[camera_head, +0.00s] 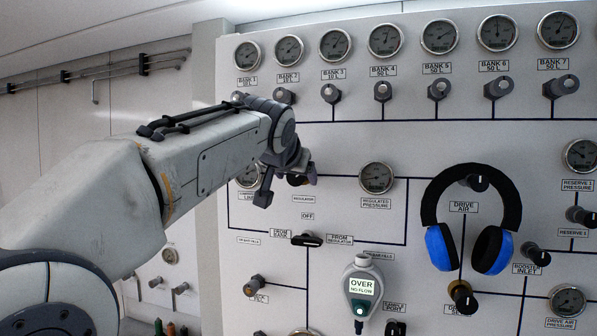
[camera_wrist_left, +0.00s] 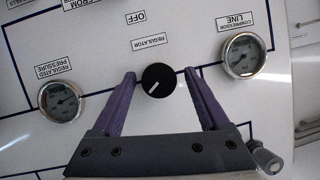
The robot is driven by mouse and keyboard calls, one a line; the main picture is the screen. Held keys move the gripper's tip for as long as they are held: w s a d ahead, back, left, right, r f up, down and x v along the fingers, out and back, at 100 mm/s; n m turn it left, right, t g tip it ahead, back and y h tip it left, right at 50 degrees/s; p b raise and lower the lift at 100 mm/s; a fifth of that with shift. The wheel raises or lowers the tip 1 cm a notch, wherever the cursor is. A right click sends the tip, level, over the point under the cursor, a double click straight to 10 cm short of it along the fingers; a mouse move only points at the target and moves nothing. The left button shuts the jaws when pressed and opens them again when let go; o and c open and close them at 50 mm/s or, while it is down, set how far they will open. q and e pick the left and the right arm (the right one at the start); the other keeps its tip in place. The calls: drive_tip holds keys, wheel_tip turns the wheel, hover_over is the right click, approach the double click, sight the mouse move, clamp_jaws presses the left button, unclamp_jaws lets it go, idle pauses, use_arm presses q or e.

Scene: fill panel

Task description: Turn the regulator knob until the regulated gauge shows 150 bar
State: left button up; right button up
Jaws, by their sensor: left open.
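The regulator knob (camera_wrist_left: 158,80) is round and black with a white pointer line, under the REGULATOR label in the left wrist view. My left gripper (camera_wrist_left: 160,75) is open, with one purple finger on each side of the knob. Small gaps show between the fingers and the knob, and I cannot tell how deep the fingertips reach. In the head view my left gripper (camera_head: 285,190) is at the panel and mostly hides the knob. The regulated pressure gauge (camera_head: 376,178) is right of it, also in the left wrist view (camera_wrist_left: 61,101). Its reading is too small to tell.
The compressor line gauge (camera_wrist_left: 244,54) is on the knob's other side. A black selector handle (camera_head: 307,240) is below the gripper. Blue and black headphones (camera_head: 440,247) hang at right. A handheld device (camera_head: 362,290) reads OVER, NO FLOW. Bank gauges and knobs line the top.

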use_arm(q)
clamp_jaws()
drive_tip(key=shift+d+f+m+t+y+b, duration=0.25)
drive_tip(key=shift+m+y+b, duration=0.25)
drive_tip(key=shift+m+b, duration=0.25)
drive_tip(key=shift+a+r+m+t+y+b, duration=0.1)
drive_tip(key=shift+m+t+y+b, duration=0.25)
drive_tip(key=shift+m, duration=0.4)
unclamp_jaws()
drive_tip(key=shift+r, duration=0.1)
